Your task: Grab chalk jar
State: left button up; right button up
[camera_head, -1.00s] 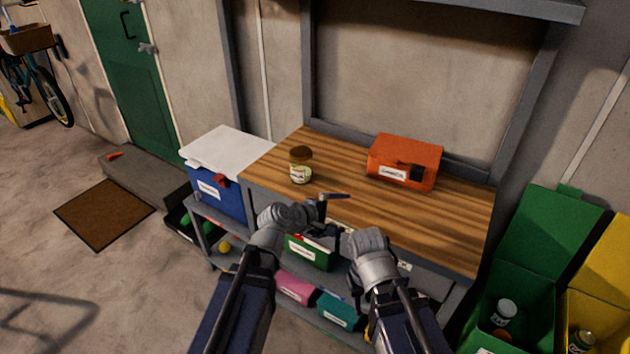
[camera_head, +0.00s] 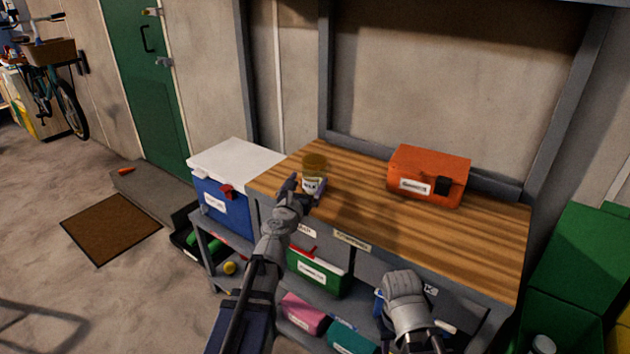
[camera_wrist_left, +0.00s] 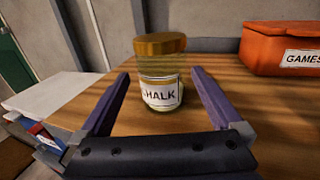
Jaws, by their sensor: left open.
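The chalk jar (camera_head: 314,168) is a clear jar with a brown-gold lid, upright on the wooden bench top (camera_head: 430,228) near its left end. In the left wrist view the jar (camera_wrist_left: 160,72) shows its white CHALK label, between and a little beyond the tips of my fingers. My left gripper (camera_head: 305,189) is open, with one finger on either side of the jar's near side; it hides the jar's lower part in the head view. I see no finger touching the glass. My right arm is at the bench's front right, its fingers hidden below the wrist.
An orange GAMES box (camera_head: 429,176) stands at the back of the bench. A blue cooler with a white lid (camera_head: 235,158) stands left of the bench. Shelves below hold a green box (camera_head: 318,272) and a pink box (camera_head: 303,313). The bench's middle is clear.

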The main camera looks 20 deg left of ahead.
aim_at(311, 179)
pick_arm(q)
jog(key=shift+w+d+f+b, duration=0.1)
jog(key=shift+w+f+b, duration=0.05)
jog(key=shift+w, duration=1.2)
jog(key=shift+w+d+f+b, duration=0.1)
jog(key=shift+w+f+b, duration=0.05)
jog(key=shift+w, duration=1.15)
jog(key=shift+s, duration=0.1)
jog(key=shift+c, duration=0.4)
jog(key=c, duration=1.4)
